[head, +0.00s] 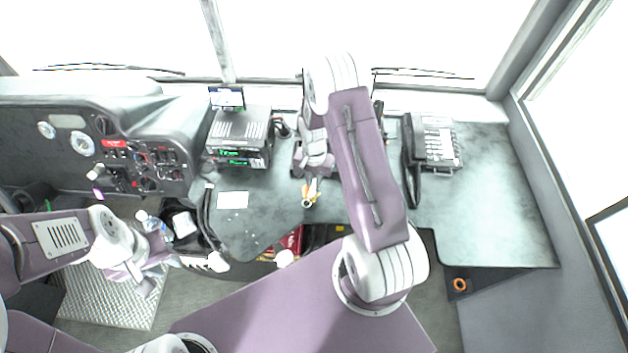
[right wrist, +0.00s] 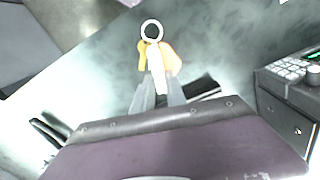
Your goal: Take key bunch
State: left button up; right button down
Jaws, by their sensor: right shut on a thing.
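The key bunch (head: 309,199) shows a metal ring and yellow-orange tags, above the dark grey counter in the middle of the head view. In the right wrist view the key bunch (right wrist: 170,60) has its ring pointing away from my gripper. My right gripper (head: 313,182) is shut on the key bunch; its fingers also show in the right wrist view (right wrist: 158,90). They hide part of the bunch. My left gripper (head: 160,266) is low at the left, beside the counter and away from the keys; its jaws are not clear.
A radio unit (head: 239,137) with a small screen stands left of my right arm. A desk phone (head: 434,142) stands to the right. A white card (head: 233,200) lies on the counter. The right part of the counter is clear.

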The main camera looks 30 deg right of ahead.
aim_at(314, 185)
jog(key=shift+r+p, duration=2)
jog(key=shift+r, duration=0.5)
